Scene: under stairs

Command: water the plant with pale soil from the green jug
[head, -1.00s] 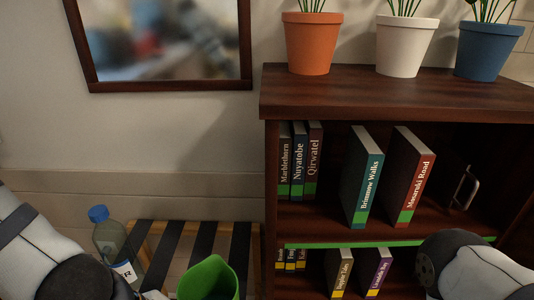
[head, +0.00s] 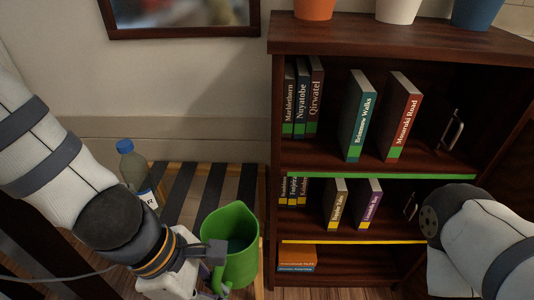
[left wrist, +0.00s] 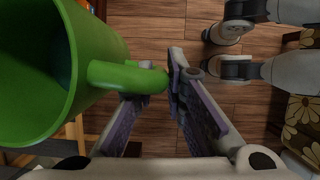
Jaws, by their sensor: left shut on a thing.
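The green jug (head: 246,270) is upright in the head view, at the front right of the slatted bench. Something bluish-grey shows inside it, but I cannot tell the level. My left gripper (left wrist: 158,80) is shut on the jug's handle (left wrist: 118,75); the jug body (left wrist: 95,50) fills the left of the left wrist view. I cannot tell whether the jug touches the bench. An orange pot (head: 315,8), a white pot (head: 398,10) and a blue pot (head: 477,12) stand on the bookcase top. Their plants and soil are cut off above. My right gripper is out of view.
The bookcase (head: 400,42) holds several books on its shelves, right of the jug. A bottle with a blue cap (head: 133,165) stands at the back left of the slatted bench (head: 213,190). A framed picture (head: 185,33) hangs on the wall.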

